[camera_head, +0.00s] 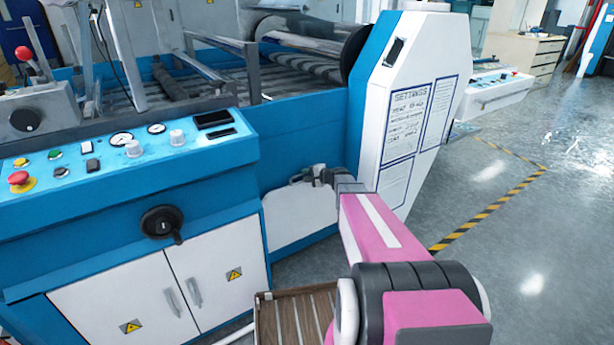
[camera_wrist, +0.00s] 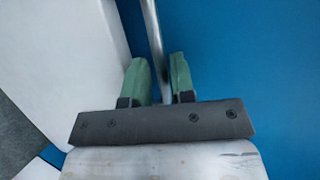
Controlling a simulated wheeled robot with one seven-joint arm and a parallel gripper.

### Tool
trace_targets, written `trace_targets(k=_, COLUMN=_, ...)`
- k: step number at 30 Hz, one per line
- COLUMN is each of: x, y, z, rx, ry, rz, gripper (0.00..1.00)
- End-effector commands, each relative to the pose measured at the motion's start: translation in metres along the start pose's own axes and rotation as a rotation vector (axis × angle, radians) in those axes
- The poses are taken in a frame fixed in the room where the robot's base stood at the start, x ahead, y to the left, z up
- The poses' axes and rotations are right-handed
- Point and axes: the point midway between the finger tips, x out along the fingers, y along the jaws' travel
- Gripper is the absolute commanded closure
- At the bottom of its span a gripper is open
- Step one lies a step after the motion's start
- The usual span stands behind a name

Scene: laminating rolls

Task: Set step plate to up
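A white plate (camera_head: 300,222) with rounded upper corners stands upright against the blue machine side in the head view. A brown slatted platform (camera_head: 296,322) with a dark frame lies low in front, partly hidden by my arm. I cannot tell for sure which of these is the step plate. My gripper (camera_head: 308,177) is at the top edge of the white plate. In the wrist view its two green fingers (camera_wrist: 158,72) are apart, and a thin metal rod (camera_wrist: 152,32) runs down between them. I cannot tell whether they touch the rod.
A blue control console (camera_head: 110,165) with knobs, gauges and a red button stands at left, above white cabinet doors (camera_head: 190,285). A white housing with a settings sheet (camera_head: 408,120) stands just right of my gripper. Open grey floor (camera_head: 530,220) with hazard tape lies right.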

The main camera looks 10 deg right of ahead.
Motion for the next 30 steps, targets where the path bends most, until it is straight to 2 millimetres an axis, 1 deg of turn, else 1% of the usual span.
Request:
trace_targets(k=6, x=0.0, y=0.0, z=0.0, rx=0.0, ry=0.0, rz=0.0, gripper=0.77)
trace_targets(k=7, x=0.0, y=0.0, z=0.0, rx=0.0, ry=0.0, rz=0.0, gripper=0.8)
trace_targets(k=9, x=0.0, y=0.0, z=0.0, rx=0.0, ry=0.0, rz=0.0, gripper=1.0)
trace_targets(k=14, x=-0.001, y=0.0, z=0.0, rx=0.0, ry=0.0, rz=0.0, gripper=1.0)
trace_targets(k=19, x=-0.018, y=0.007, z=0.007, rx=0.0, ry=0.002, rz=0.001, gripper=1.0)
trace_targets(k=21, x=-0.022, y=0.008, z=0.008, rx=0.0, ry=0.001, rz=0.001, gripper=1.0)
trace_targets(k=27, x=-0.02, y=0.009, z=0.007, rx=-0.001, ry=0.001, rz=0.002, gripper=1.0)
trace_targets(k=28, x=-0.02, y=0.009, z=0.007, rx=-0.001, ry=0.001, rz=0.002, gripper=0.84)
trace_targets(k=29, x=-0.02, y=0.009, z=0.007, rx=-0.001, ry=0.001, rz=0.002, gripper=0.77)
trace_targets(k=30, x=-0.02, y=0.009, z=0.007, rx=-0.001, ry=0.001, rz=0.002, gripper=0.77)
